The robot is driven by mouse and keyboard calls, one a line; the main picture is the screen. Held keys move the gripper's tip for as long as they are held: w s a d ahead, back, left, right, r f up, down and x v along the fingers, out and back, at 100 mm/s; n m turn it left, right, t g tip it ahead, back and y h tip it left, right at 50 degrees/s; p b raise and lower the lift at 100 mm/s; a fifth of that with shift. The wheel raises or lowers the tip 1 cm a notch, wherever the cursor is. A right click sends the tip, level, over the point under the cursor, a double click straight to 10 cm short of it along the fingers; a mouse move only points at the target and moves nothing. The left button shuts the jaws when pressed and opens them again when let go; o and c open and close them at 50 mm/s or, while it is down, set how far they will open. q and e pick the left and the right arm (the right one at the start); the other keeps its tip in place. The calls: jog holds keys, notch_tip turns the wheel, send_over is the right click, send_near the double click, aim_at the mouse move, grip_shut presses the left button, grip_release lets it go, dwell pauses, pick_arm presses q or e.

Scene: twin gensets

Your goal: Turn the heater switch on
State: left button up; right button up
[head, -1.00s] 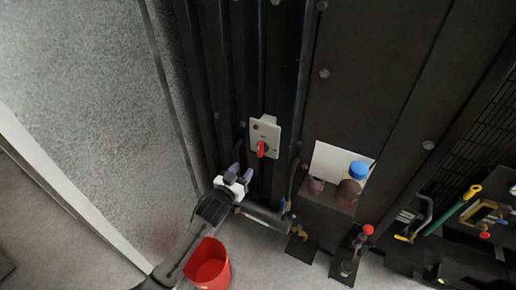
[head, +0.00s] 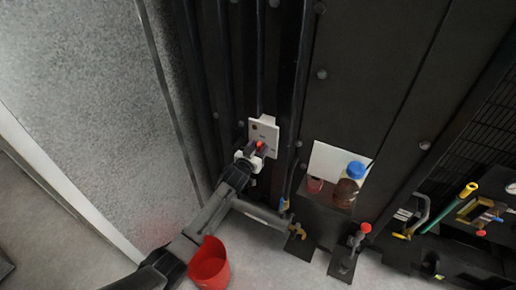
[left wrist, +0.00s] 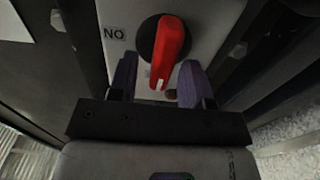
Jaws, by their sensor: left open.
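The heater switch is a light grey plate (head: 264,128) on the dark ribbed wall, with a red rotary handle (head: 260,146) at its lower part. In the left wrist view the red handle (left wrist: 168,52) sits on a round black base, tilted slightly, with a white mark at its lower end. The letters "NO" show on the plate to its left. My left gripper (head: 255,150) is at the switch; in the left wrist view its open fingers (left wrist: 158,80) stand on either side of the handle's lower end. I cannot tell whether they touch it. My right gripper is not in view.
A red bucket (head: 209,266) stands on the floor below my left arm. Valves with red and yellow handles stand lower right.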

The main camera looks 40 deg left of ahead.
pick_arm(q)
jog(key=shift+c, duration=0.5)
grip_shut()
